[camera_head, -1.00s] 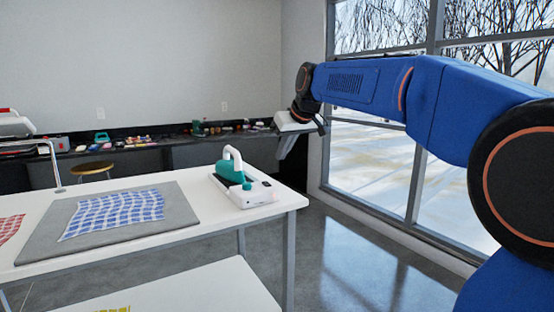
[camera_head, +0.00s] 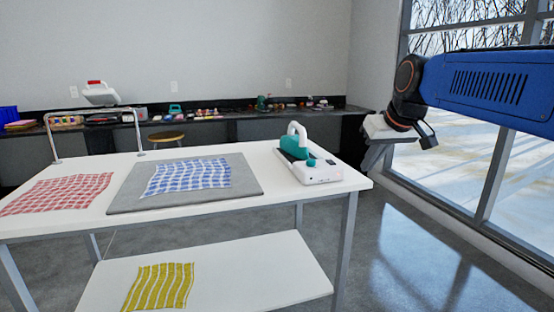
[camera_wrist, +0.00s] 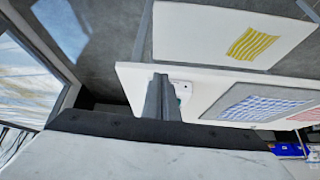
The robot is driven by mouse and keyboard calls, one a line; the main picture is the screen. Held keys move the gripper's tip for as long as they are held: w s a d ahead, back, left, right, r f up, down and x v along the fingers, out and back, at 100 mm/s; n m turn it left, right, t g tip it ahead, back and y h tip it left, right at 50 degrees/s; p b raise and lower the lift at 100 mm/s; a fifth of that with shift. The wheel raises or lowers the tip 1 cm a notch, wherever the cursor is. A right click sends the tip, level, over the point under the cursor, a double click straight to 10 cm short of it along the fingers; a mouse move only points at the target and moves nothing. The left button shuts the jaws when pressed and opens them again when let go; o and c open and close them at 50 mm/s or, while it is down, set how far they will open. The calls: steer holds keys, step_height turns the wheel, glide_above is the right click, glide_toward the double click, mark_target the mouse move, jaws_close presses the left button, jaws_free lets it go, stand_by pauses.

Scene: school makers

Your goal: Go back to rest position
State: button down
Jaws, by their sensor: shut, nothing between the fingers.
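My gripper (camera_head: 372,158) hangs at the end of my blue arm at the right of the head view, to the right of the white table (camera_head: 255,205) and apart from it. Its fingers are together with nothing between them. In the wrist view my gripper's fingers (camera_wrist: 161,100) are closed side by side, with the table's edge and the iron's stand behind them. The teal and white iron (camera_head: 295,142) sits on its white stand (camera_head: 322,172) at the table's right end.
A blue checked cloth (camera_head: 188,176) lies on a grey mat (camera_head: 240,198). A red checked cloth (camera_head: 58,193) lies to its left. A yellow striped cloth (camera_head: 160,286) lies on the lower shelf (camera_head: 250,278). Windows line the right. Floor (camera_head: 410,255) right of the table is clear.

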steer(key=s+d+f+m+g+h, duration=0.1)
steer(key=s+d+f+m, duration=0.1)
steer(key=s+f, duration=2.1)
steer(key=s+d, duration=0.1)
steer(key=s, duration=0.3)
steer(key=shift+s+f+g, duration=0.3)
steer(key=shift+f+g, duration=0.1)
steer(key=c, duration=2.5)
jaws_free()
